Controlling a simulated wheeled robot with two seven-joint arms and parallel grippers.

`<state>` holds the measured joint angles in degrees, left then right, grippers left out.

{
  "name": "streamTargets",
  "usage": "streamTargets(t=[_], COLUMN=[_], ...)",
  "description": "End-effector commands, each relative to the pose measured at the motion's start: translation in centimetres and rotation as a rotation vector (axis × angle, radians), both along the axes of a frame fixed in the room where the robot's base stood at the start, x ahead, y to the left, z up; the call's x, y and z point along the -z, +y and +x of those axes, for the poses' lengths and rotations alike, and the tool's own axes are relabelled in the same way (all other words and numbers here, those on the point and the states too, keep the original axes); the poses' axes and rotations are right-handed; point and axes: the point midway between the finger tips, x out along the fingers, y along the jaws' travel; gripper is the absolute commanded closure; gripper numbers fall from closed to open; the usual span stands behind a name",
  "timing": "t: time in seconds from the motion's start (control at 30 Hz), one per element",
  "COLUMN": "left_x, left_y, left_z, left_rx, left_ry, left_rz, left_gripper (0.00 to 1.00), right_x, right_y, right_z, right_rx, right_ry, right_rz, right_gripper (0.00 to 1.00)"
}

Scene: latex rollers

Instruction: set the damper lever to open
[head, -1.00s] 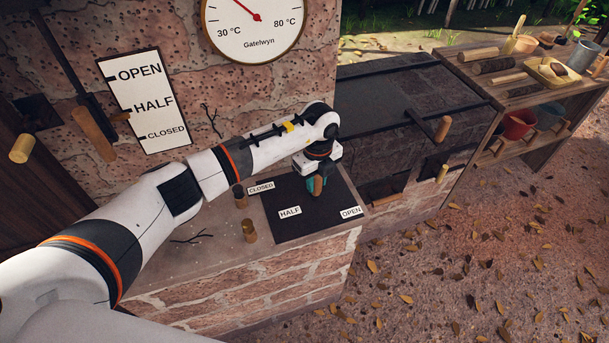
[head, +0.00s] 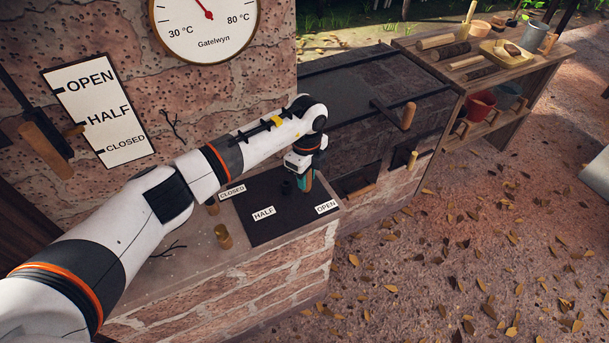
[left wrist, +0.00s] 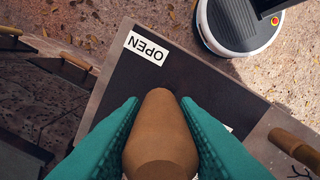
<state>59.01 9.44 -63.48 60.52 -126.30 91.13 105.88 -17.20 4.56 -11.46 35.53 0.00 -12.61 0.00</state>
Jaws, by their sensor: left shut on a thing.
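The damper lever's wooden handle (left wrist: 160,130) stands between the teal fingers of my left gripper (head: 306,184), which is shut on it. The lever rises from a black plate (head: 283,225) labelled CLOSED (head: 231,191), HALF (head: 264,213) and OPEN (head: 326,207). The handle is on the OPEN side of HALF, just behind the OPEN label in the head view. In the left wrist view the OPEN label (left wrist: 146,47) lies just beyond the handle. The lever's lower part is mostly hidden by the gripper. My right gripper is not in view.
A brass-coloured peg (head: 223,236) stands on the brick ledge left of the plate. A wall sign (head: 98,110) and a dial (head: 206,25) hang behind. A wooden-handled bar (head: 408,116) projects at the dark stove. A shelf (head: 500,80) with pots stands right.

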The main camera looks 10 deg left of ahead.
Motion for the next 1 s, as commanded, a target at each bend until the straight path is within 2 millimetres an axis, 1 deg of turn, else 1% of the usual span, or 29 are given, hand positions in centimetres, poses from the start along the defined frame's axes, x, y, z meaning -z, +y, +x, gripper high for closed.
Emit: streamTargets(t=[0.03,0.17,0.2,0.3,0.57,0.67,0.77,0.87,1.0], left_x=[-0.3,-0.3,-0.3,-0.3,-0.2,-0.6,-1.8,-3.7,-6.8], left_y=[-0.1,-0.1,-0.1,-0.1,0.0,0.0,0.0,0.0,0.0], left_z=[0.2,0.3,0.3,0.2,0.1,0.2,0.2,0.3,0.3], left_rx=[0.002,0.002,0.002,0.002,0.000,0.000,0.001,0.002,0.002], left_ry=[-0.009,-0.010,-0.010,-0.008,-0.005,-0.007,-0.008,-0.011,-0.010], left_rz=[-0.004,-0.003,-0.003,-0.003,-0.001,-0.001,-0.002,-0.002,-0.002], left_gripper=[1.00,1.00,0.65,0.50,0.50,0.50,0.50,0.50,0.50], right_x=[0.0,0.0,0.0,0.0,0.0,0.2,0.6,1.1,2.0], right_y=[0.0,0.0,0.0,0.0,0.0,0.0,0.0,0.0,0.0], right_z=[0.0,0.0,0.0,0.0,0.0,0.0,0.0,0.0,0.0], right_rx=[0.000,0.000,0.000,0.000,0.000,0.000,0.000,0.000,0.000], right_ry=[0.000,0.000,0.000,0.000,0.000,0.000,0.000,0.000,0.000], right_rz=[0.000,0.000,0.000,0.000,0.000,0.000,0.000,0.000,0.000], right_gripper=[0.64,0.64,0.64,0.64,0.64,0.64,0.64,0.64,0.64])
